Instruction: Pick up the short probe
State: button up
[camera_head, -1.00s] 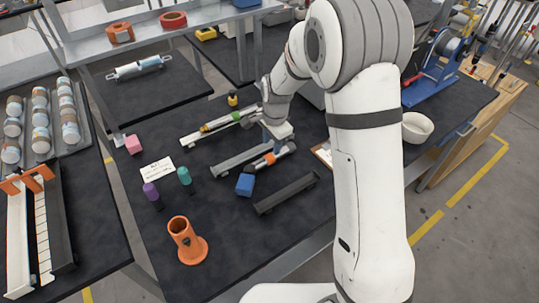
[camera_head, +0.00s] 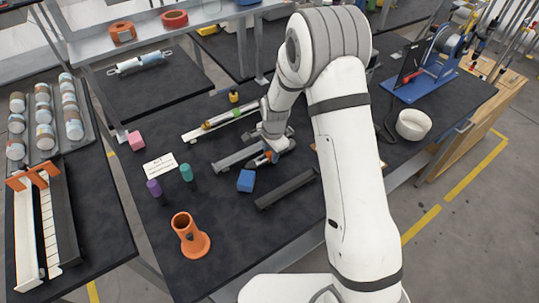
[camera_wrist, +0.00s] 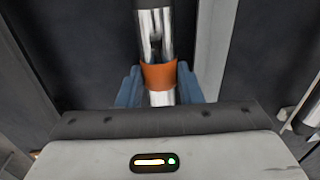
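The short probe, a silvery rod with an orange band (camera_head: 262,159), lies between the grey rail and the blue block in the head view, partly hidden by my gripper. My gripper (camera_head: 268,152) is low over it. In the wrist view my gripper's blue fingers (camera_wrist: 160,86) stand on either side of the orange band (camera_wrist: 159,75), very close to it. I cannot tell whether they press on it.
A grey rail (camera_head: 230,160), a blue block (camera_head: 246,181) and a dark rail (camera_head: 287,189) are close by.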

aim_at(270, 152)
grip_shut()
jog(key=shift+r, duration=0.1)
notch_tip(270, 152, up, 9)
jog(key=shift+a+b, duration=0.1)
jog(key=shift+b, duration=1)
jog(key=a, duration=0.1)
jog(key=w+a+r+t+y+p, duration=0.1)
jog(key=a, duration=0.1)
jog(key=w+a+t, duration=0.1)
jog(key=shift+a+r, duration=0.35)
jog(key=shift+a, duration=0.05)
